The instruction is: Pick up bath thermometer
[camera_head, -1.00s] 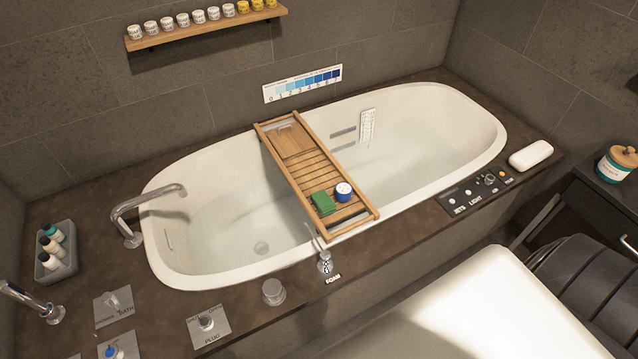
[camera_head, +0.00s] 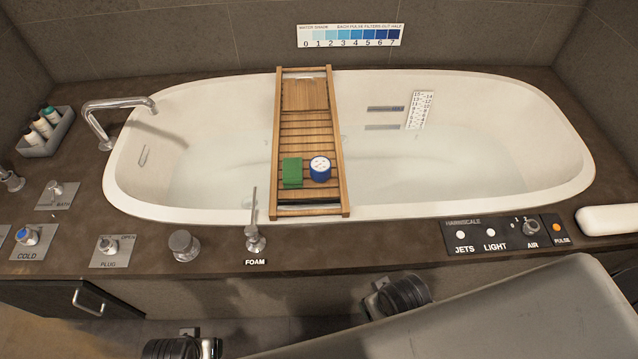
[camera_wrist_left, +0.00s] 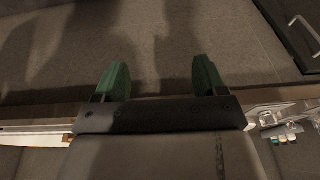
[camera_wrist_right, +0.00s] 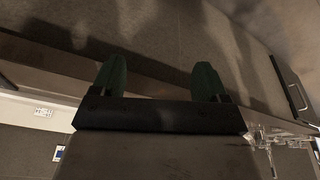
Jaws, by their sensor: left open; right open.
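A round blue-and-white item (camera_head: 320,168), which looks like the bath thermometer, sits on the wooden bath tray (camera_head: 309,128) in the head view. It stands just right of a green block (camera_head: 292,173), near the tray's front end. The tray lies across the white bathtub (camera_head: 480,205). My left gripper (camera_wrist_left: 160,75) is open and empty in the left wrist view, with its green fingers apart. My right gripper (camera_wrist_right: 160,75) is open and empty in the right wrist view. Neither wrist view shows the round item. I cannot make out the gripper fingers in the head view.
A foam lever (camera_head: 255,235) stands at the tub's front rim by the tray. A round knob (camera_head: 184,245) and a control panel (camera_head: 505,235) line the front ledge. A tall curved faucet (camera_head: 110,115) and a bottle caddy (camera_head: 47,132) are at left.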

